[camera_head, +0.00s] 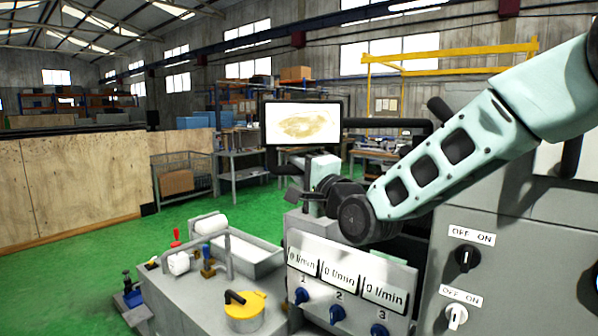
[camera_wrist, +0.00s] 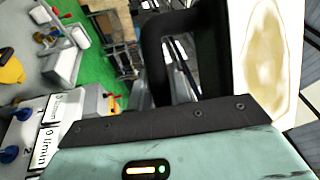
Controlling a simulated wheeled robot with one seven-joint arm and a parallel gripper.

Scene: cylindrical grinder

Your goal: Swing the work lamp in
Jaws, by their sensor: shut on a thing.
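A flat rectangular panel, which I take to be the work lamp (camera_head: 303,124), stands upright in the middle of the head view. It has a black frame and a bright face with a tan blotch. Its bright face also fills the right of the wrist view (camera_wrist: 268,60). A black bent bar (camera_wrist: 152,52) stands beside it there and runs down behind my gripper's edge. My gripper (camera_head: 300,193) is just below the panel, shut on the lamp's black bar as far as I can tell. The fingertips and exact contact are hidden.
A grey panel with flow gauges and blue knobs (camera_head: 338,313) lies below my arm. Switches (camera_head: 467,257) are on the grey cabinet at right. A bench with a yellow-lidded pot (camera_head: 246,311) and red-handled valves is at lower left. Green floor (camera_head: 110,265) lies beyond.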

